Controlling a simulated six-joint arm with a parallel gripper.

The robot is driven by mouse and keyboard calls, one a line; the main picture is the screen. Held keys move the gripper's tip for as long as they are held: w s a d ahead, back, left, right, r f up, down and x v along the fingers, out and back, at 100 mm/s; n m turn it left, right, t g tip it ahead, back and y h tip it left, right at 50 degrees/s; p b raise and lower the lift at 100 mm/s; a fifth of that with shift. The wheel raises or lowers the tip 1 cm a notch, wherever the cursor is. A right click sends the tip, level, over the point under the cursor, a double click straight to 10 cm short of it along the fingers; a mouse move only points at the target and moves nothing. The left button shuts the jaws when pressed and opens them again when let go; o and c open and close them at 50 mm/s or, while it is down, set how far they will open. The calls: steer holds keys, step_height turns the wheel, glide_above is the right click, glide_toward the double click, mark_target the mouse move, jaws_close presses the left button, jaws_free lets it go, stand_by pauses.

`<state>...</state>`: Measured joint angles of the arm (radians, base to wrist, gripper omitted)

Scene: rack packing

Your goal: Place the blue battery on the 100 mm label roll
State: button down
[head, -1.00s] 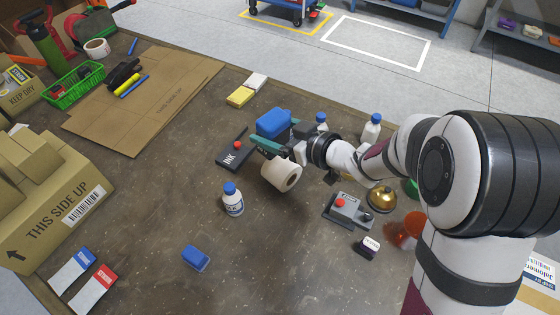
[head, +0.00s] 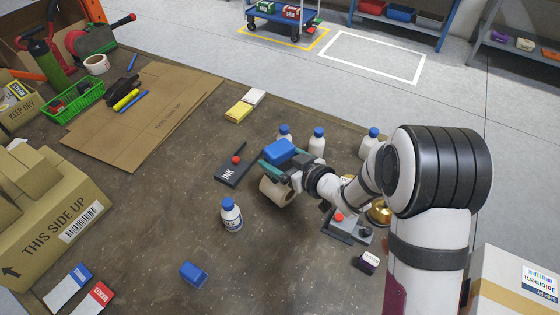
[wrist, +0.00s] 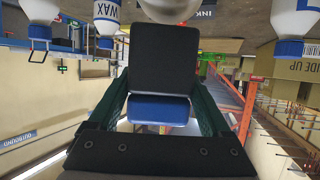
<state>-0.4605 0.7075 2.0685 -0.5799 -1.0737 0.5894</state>
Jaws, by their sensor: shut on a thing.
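The blue battery (head: 279,150) is held between the teal fingers of my gripper (head: 280,162), which is shut on it. In the wrist view the battery (wrist: 160,108) shows a dark body with a blue end between both fingers. The white label roll (head: 270,192) lies on its side on the table, just below the battery in the head view and partly hidden by my gripper. A white rounded form, likely the roll (wrist: 172,8), shows at the top of the inverted wrist view. I cannot tell whether battery and roll touch.
A black ink pad (head: 233,172) lies left of the roll. A blue-capped bottle (head: 231,215) stands in front, and several more stand behind. A grey device with a red button (head: 345,226) is at the right. A small blue block (head: 194,273) lies in front, with clear table around it.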

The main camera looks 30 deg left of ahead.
steer(key=shift+f, duration=0.65)
steer(key=shift+f, duration=0.15)
